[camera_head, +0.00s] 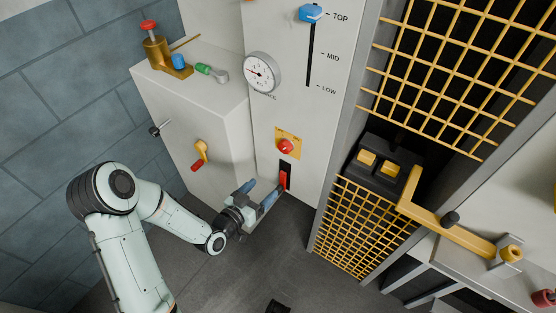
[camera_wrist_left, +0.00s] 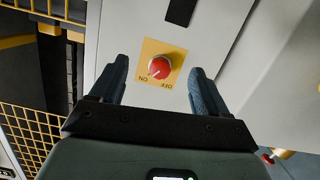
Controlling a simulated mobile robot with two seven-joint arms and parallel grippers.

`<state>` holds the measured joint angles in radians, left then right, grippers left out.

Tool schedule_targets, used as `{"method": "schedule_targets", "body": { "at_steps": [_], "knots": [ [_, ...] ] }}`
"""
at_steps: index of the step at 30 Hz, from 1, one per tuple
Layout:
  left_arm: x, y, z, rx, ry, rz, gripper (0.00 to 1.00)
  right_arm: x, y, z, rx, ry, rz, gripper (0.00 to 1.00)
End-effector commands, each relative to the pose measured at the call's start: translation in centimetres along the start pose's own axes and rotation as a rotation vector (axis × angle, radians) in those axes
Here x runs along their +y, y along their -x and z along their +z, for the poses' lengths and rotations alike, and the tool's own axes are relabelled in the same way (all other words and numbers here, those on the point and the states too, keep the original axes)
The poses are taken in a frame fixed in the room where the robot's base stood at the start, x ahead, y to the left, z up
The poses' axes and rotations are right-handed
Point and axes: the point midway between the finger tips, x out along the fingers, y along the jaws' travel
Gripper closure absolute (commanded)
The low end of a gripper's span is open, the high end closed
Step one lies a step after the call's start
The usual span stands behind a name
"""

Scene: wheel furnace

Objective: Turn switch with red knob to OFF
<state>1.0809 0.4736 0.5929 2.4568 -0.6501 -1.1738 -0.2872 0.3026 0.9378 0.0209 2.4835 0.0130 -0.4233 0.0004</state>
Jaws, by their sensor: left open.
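The red knob (camera_head: 285,146) sits on a yellow plate on the pale cabinet front. In the left wrist view the red knob (camera_wrist_left: 159,67) is centred, with ON at the plate's lower left and OFF at its lower right. A light mark on the knob appears to point to the lower left, towards ON. My left gripper (camera_head: 261,188) is open and empty, below and left of the knob in the head view. In the left wrist view, its two blue-grey fingers (camera_wrist_left: 159,68) appear on either side of the knob, with no visible contact. My right gripper is not seen.
A red lever (camera_head: 283,179) in a dark slot is just below the knob, close to a left finger. A grey box with a yellow-and-red handle (camera_head: 200,152) stands to the left. A yellow grille (camera_head: 358,228) is to the right. A gauge (camera_head: 262,72) is above.

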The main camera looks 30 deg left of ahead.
Motion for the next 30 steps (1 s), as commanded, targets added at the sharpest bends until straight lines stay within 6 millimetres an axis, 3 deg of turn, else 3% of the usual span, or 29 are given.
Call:
{"method": "schedule_targets", "body": {
  "at_steps": [4, 10, 24, 30],
  "knots": [
    [-1.1, 0.6, -3.4, 0.157, -0.120, 0.000, 0.24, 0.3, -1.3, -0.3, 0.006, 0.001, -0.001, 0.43],
    [-1.0, -0.5, -4.7, 0.193, -0.143, 0.006, 0.24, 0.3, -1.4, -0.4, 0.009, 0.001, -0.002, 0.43],
    [-0.8, -9.6, -6.3, 0.190, -0.137, 0.005, 0.24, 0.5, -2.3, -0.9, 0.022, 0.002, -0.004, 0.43],
    [-0.8, -11.8, -6.7, 0.188, -0.137, 0.004, 0.24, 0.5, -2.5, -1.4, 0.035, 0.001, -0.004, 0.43]
  ]
}}
